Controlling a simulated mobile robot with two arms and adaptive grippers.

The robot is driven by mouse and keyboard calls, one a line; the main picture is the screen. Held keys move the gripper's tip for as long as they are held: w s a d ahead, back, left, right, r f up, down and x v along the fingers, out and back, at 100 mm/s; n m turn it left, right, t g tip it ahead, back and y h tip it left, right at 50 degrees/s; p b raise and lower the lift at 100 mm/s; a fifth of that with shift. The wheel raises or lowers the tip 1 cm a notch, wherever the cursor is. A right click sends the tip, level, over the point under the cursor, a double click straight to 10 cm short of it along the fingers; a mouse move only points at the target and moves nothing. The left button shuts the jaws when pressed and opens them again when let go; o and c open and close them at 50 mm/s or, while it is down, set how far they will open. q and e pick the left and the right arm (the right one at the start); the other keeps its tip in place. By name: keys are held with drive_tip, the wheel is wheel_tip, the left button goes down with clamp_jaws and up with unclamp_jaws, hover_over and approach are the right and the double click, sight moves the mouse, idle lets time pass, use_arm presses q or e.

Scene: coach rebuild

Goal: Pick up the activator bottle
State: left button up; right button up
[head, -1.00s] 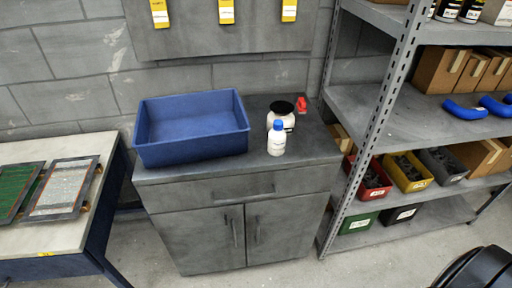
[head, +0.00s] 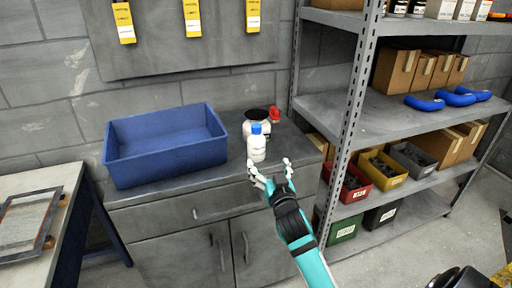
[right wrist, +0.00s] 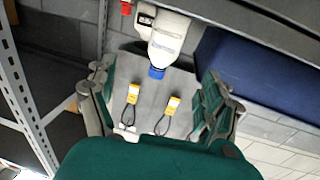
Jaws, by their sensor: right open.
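A white bottle with a blue cap (head: 257,146), which I take to be the activator bottle, stands upright on the grey cabinet top near its front edge. In the right wrist view the same bottle (right wrist: 170,40) appears upside down, between and beyond my fingers. My right gripper (head: 270,169) is open and empty, just in front of the bottle and slightly to its right, apart from it. Its two fingers also show spread in the right wrist view (right wrist: 157,75). My left gripper is not in view.
A white container with a black lid (head: 247,126) stands close behind the bottle, partly hidden by it. A small red object (head: 275,114) is behind right. A blue bin (head: 165,163) stands left on the cabinet (head: 188,194). A metal shelf (head: 357,110) rises at right.

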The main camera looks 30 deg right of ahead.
sight(258, 148)
drive_tip(key=x, duration=0.8)
drive_tip(key=shift+p, duration=0.3)
drive_tip(key=shift+a+f+p+x, duration=0.1)
drive_tip(key=shift+x, duration=0.85)
drive_tip(key=shift+a+f+p+x, duration=0.1)
drive_tip(key=shift+a+x, duration=0.05)
drive_tip(key=shift+x, duration=0.85)
drive_tip(key=shift+a+f+p+x, duration=0.1)
drive_tip(key=shift+x, duration=0.85)
drive_tip(key=shift+w, duration=0.1)
drive_tip(key=shift+c, duration=0.4)
drive_tip(key=shift+r, duration=0.1)
drive_tip(key=c, duration=1.4)
